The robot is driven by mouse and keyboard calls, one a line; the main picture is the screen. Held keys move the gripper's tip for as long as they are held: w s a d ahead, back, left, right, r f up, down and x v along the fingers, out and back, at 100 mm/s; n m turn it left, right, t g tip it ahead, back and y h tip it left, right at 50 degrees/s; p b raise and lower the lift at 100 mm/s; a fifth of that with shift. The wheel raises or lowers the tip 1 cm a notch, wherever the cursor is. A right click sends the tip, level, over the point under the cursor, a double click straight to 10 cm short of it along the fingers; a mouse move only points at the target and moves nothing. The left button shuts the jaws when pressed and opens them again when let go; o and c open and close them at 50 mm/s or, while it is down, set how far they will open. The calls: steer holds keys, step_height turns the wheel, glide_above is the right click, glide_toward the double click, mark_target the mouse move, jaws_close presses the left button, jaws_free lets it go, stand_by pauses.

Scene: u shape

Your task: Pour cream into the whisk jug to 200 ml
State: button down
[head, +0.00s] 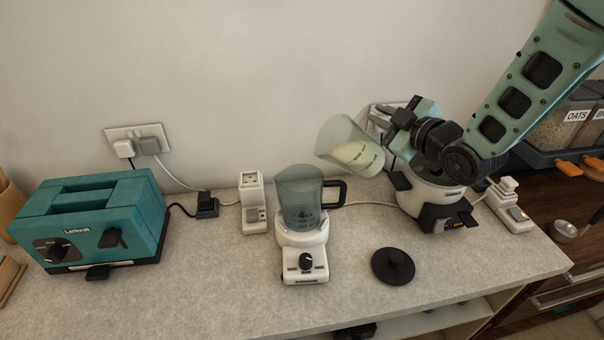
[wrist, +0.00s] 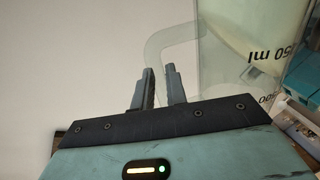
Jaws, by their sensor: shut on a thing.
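The whisk jug (head: 300,205) is a clear grey jug with a black handle, standing upright on its white base (head: 304,262) in the middle of the counter. It looks empty. A clear measuring jug (head: 342,137) with pale cream (head: 360,156) in it is tilted in the air, up and to the right of the whisk jug, its mouth to the left. My gripper (wrist: 159,90) is shut on the measuring jug's handle (wrist: 168,42). The measuring jug also shows in the wrist view (wrist: 215,60), with partly readable ml marks. No stream of cream is visible.
A teal toaster (head: 100,222) stands at the left. A white socket block (head: 252,200) is just left of the whisk jug. A black lid (head: 393,266) lies at front right. A white pot-like appliance (head: 430,195) stands under my arm. Cables run along the wall.

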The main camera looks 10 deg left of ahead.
mark_target(369, 106)
steer(key=shift+s+a+r+n+h+p, duration=0.25)
steer(key=shift+s+a+r+n+p, duration=0.1)
steer(key=shift+a+n+p, duration=0.5)
steer(key=shift+s+a+r+n+h+p, duration=0.25)
steer(key=shift+n+p, duration=0.4)
steer(key=shift+p, duration=0.35)
stand_by(0.8)
steer(key=shift+s+a+r+n+p, duration=0.3)
steer(key=shift+a+r+n+p, duration=0.55)
steer(key=shift+p, duration=0.6)
stand_by(0.4)
steer(key=shift+s+a+r+n+h, duration=0.2)
steer(key=shift+s+a+r+n, duration=0.15)
steer(key=shift+a, duration=0.35)
steer(key=shift+s+a+r+n+h, duration=0.2)
steer(key=shift+s+a+r, duration=0.15)
steer(key=shift+a, duration=0.3)
stand_by(1.1)
